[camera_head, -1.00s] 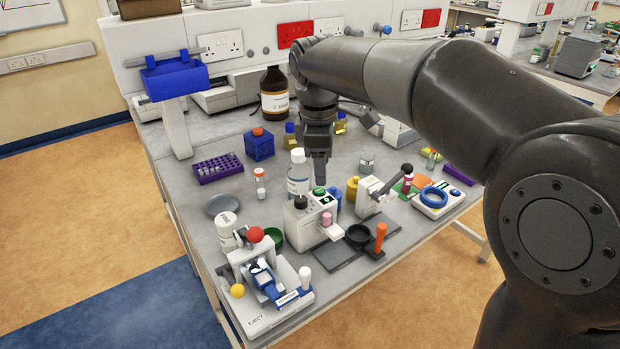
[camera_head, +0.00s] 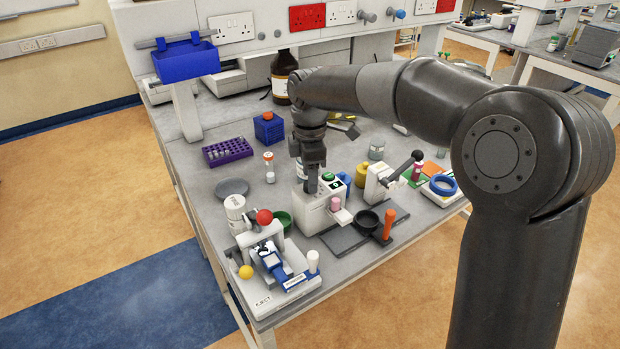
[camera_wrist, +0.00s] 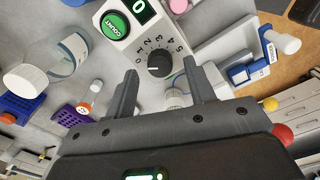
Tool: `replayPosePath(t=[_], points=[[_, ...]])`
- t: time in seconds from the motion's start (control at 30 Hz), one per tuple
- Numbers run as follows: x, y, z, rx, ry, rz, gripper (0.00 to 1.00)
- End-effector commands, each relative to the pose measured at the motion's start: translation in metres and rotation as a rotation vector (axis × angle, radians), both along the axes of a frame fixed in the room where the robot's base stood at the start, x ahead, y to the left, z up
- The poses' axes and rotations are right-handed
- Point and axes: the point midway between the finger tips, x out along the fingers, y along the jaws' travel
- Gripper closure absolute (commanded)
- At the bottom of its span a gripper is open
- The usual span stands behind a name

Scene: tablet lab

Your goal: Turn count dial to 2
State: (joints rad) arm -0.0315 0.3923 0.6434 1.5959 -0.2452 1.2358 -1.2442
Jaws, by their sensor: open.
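The count dial (camera_wrist: 160,65) is a round black knob in the wrist view, on the white counter machine (camera_wrist: 118,42). Digits from 0 to 5 curve around it, and its white mark points left, near the 0. The green COUNT button (camera_wrist: 114,25) and a small display (camera_wrist: 140,9) reading 0 are beside it. My gripper (camera_wrist: 160,68) is open, its fingers appearing on either side of the dial; whether they touch it I cannot tell. In the head view, my gripper (camera_head: 312,188) points down over the machine (camera_head: 315,215) and hides the dial.
A labelled bottle (camera_wrist: 72,53) stands close to the machine. A press with a red ball (camera_head: 264,217) is at the front left. A black dish (camera_head: 367,221) and an orange-handled tool (camera_head: 388,222) sit at the front. Bare bench (camera_head: 210,175) lies left.

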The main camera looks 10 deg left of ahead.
Motion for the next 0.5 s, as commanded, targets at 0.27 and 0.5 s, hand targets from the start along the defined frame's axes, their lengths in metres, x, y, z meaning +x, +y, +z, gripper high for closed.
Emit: replayPosePath(t=[0.27, 0.5], points=[[0.000, 0.000, -0.016, 0.000, 0.000, 0.000, 0.50], [0.000, 0.000, -0.016, 0.000, 0.000, 0.000, 0.53]])
